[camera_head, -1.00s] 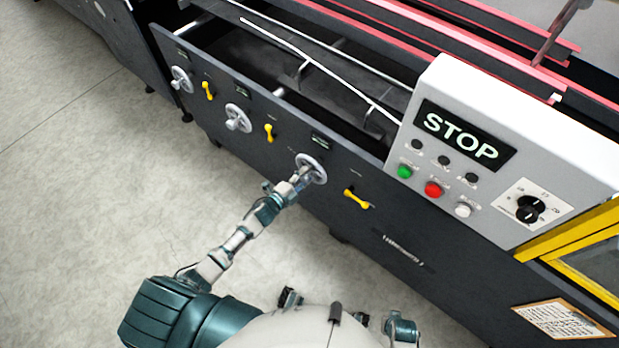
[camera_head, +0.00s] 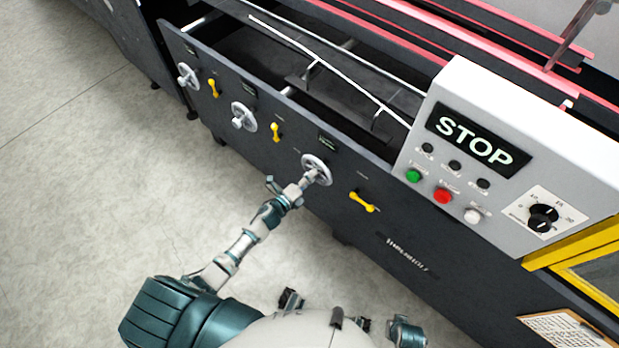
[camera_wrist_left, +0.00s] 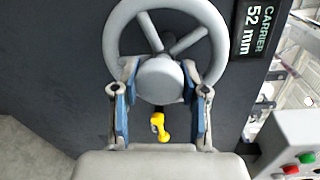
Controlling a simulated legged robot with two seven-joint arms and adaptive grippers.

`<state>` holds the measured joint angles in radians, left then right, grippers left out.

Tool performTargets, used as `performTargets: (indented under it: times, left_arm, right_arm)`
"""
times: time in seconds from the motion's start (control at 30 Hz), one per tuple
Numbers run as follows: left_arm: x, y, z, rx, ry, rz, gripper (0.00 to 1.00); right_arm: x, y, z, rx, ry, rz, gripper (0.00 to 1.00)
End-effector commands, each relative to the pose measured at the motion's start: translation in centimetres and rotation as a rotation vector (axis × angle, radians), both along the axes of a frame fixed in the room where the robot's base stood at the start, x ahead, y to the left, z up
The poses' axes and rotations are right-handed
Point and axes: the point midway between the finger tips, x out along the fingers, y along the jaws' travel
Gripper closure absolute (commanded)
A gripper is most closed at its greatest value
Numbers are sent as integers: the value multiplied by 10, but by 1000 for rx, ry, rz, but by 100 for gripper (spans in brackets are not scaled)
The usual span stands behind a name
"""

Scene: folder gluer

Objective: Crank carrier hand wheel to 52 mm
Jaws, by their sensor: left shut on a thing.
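The carrier hand wheel (camera_head: 326,161) is a light grey spoked wheel on the dark machine side, and it fills the upper middle of the left wrist view (camera_wrist_left: 113,35). Its display reads "CARRIER 52 mm" in the left wrist view (camera_wrist_left: 255,32); in the head view this display (camera_head: 327,143) is too small to read. My right gripper is not recognisable in any view.
A yellow lever (camera_head: 362,201) sits beside the carrier wheel. Two more hand wheels (camera_head: 243,116) (camera_head: 188,76) and yellow levers (camera_head: 276,132) (camera_head: 213,88) lie farther left. A control box (camera_head: 505,185) with a STOP sign juts out at right. The floor (camera_head: 90,200) at left is clear.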

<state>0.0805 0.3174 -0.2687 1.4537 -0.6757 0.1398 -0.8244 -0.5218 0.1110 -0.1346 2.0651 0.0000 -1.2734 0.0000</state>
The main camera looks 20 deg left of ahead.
Motion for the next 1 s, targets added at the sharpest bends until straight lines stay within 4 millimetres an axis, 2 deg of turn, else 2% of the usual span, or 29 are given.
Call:
performTargets:
  times: [0.03, 0.33, 0.37, 0.43, 0.77, 0.87, 1.0]
  left_arm:
    - [-4, -2, -8, 4, 12, -3, 100]
    - [-5, -2, -9, 4, 15, -3, 100]
    - [-5, -2, -9, 4, 15, -3, 49]
    - [-4, -1, -8, 3, 14, -3, 32]
    - [-3, 0, -3, 2, 6, -1, 30]
    - [-11, 3, -3, 2, 6, -1, 30]
    - [-36, 11, -1, 3, 9, 0, 30]
  right_arm:
    - [1, 0, 0, 0, -2, 0, 100]
    - [1, 2, -1, 2, -2, 3, 100]
    - [1, 2, -1, 2, -1, 3, 100]
    - [1, 2, -1, 2, 0, 4, 100]
    - [2, 0, -2, -2, 0, 5, 100]
    - [2, 0, -1, -1, -1, 4, 100]
    - [1, 1, -1, 1, -1, 3, 100]
